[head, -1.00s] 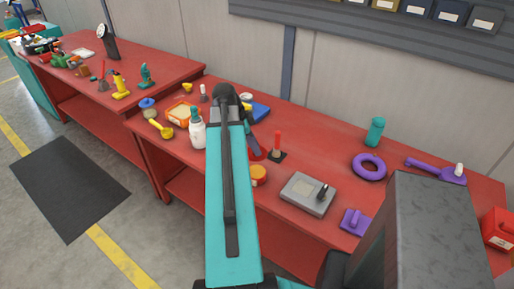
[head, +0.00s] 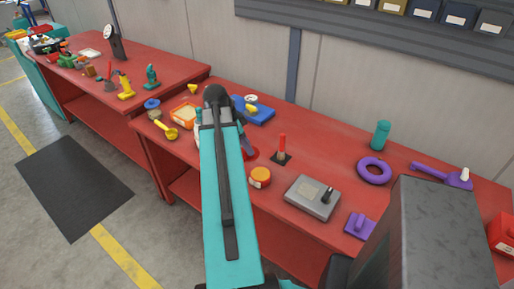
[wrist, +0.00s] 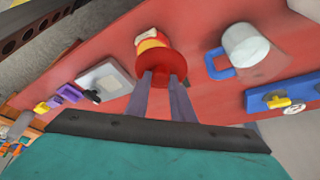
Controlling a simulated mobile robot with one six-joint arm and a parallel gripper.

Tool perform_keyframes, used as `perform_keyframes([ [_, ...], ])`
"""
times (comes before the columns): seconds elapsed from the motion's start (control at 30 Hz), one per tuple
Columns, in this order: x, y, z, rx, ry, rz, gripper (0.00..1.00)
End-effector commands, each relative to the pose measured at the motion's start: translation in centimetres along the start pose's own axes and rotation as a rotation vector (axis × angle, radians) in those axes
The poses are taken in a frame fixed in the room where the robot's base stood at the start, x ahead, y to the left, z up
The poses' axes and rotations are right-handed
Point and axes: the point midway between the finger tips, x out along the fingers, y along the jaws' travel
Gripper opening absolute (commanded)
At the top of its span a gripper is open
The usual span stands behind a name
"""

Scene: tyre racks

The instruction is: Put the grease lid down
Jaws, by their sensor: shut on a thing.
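My gripper (wrist: 162,82) is shut on the grease lid (wrist: 163,64), a round red disc held at the fingertips in the wrist view. Part of the lid (head: 251,154) shows beside my arm in the head view, where my arm hides most of the gripper. An orange tub (head: 260,177) stands near the bench's front edge. In the wrist view a red, orange and yellow item (wrist: 149,38) shows just beyond the lid and is partly covered by it. I cannot tell whether the lid touches the bench (head: 330,165).
A red post on a black base (head: 281,150) stands close by. A grey scale-like box (head: 313,197) lies to the right. A blue tray (wrist: 285,97) and a white cylinder with a blue handle (wrist: 245,46) show in the wrist view. Bare bench lies around the post.

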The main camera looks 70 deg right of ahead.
Motion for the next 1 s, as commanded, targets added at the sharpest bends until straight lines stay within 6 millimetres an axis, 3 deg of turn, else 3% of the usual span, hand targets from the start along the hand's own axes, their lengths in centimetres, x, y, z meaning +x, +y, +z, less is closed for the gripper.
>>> perform_keyframes([
  [0.5, -7.4, -4.1, 13.8, -0.502, 0.0, -0.21, 0.01],
  [0.77, -11.7, -4.5, 21.4, -0.773, 0.0, -0.323, 0.01],
  [1.0, -15.7, -3.8, 28.6, -1.031, 0.001, -0.429, 0.01],
])
